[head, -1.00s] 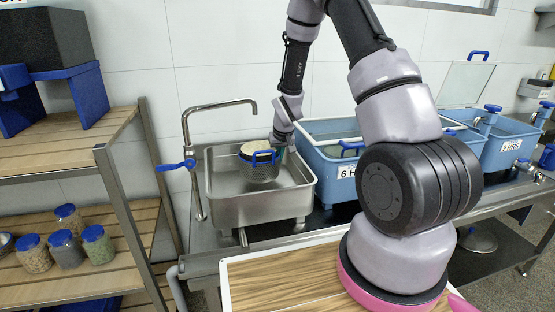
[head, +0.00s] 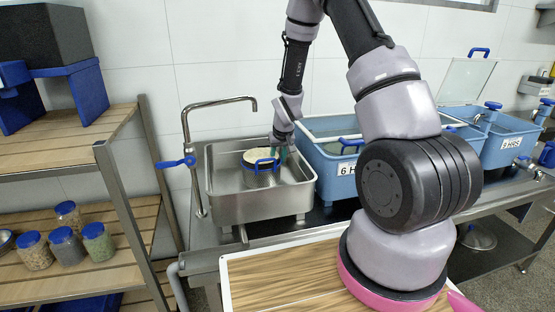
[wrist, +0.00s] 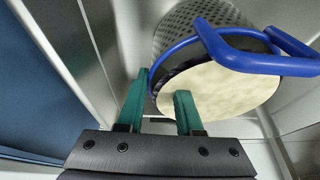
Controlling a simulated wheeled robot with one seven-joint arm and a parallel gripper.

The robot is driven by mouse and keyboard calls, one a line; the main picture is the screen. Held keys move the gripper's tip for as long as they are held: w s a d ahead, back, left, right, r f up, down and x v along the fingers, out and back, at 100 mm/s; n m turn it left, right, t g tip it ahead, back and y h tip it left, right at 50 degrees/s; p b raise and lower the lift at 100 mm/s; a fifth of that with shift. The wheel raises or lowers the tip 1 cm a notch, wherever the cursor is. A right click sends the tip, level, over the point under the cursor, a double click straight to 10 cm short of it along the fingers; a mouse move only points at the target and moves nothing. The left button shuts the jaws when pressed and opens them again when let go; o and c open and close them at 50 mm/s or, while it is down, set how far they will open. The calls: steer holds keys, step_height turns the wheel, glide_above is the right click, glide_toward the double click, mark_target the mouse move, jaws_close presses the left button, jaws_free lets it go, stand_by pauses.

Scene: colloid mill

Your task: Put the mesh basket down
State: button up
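The mesh basket (head: 262,178) is a perforated metal cup with a blue rim and blue handles, filled with a flat cream-coloured mass. It is inside the steel sink (head: 225,210), low down, and seems to stand on its floor. In the wrist view the basket (wrist: 205,18) shows its mesh wall and cream top. My gripper (head: 284,154) is at the basket's right side. In the wrist view my gripper's green fingers (wrist: 162,84) are spread apart, with the rim's edge between them and visible space around it. The basket's underside is hidden.
A tap (head: 215,105) with a blue lever arches over the sink's left side. Blue tanks (head: 335,180) stand close on the right. A shelf (head: 95,235) with several blue-lidded jars is at the left. A wooden board (head: 280,275) lies in front of the sink.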

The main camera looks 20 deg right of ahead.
steer(key=shift+r, duration=0.35)
steer(key=s+d+r+m, duration=0.1)
steer(key=s+r, duration=0.4)
steer(key=r, duration=0.5)
steer(key=s+r+m+t, duration=0.1)
steer(key=s+r, duration=0.4)
steer(key=r, duration=0.5)
steer(key=s+d+r, duration=0.1)
steer(key=s+r, duration=0.4)
steer(key=r, duration=0.5)
steer(key=s+r+m+y, duration=0.1)
steer(key=s+r, duration=0.3)
steer(key=s, duration=0.4)
steer(key=s+r+m+t, duration=0.1)
steer(key=s+r, duration=0.2)
steer(key=s, duration=0.5)
steer(key=shift+a+r+t+y, duration=0.3)
steer(key=shift+r+y, duration=0.1)
